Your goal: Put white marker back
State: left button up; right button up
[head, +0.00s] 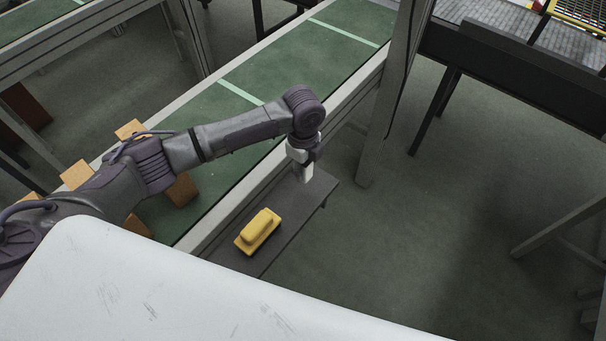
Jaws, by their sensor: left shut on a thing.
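My left arm reaches in from the left across the green conveyor. My left gripper (304,156) points down over the far end of a narrow dark shelf (287,219). It is shut on a small white thing (304,173), which looks like the white marker. The white thing is upright at the shelf's far end. I cannot tell whether it touches the shelf top. The fingertips are small and partly hidden by the wrist. My right gripper is not in view.
A yellow block-like object (259,231) lies on the shelf, nearer to me. The green conveyor (320,55) runs along the shelf's left side, with several brown boxes (182,190) by my arm. A grey post (385,120) stands beyond the shelf. Open floor lies to the right.

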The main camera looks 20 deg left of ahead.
pick_arm(q)
notch_tip(320, 180, down, 3)
jog(key=shift+f+p, duration=0.15)
jog(key=shift+p, duration=0.25)
jog(key=shift+f, duration=0.35)
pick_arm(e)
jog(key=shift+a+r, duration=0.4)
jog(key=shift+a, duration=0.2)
pick_arm(q)
jog(key=shift+f, duration=0.1)
jog(key=o, duration=0.9)
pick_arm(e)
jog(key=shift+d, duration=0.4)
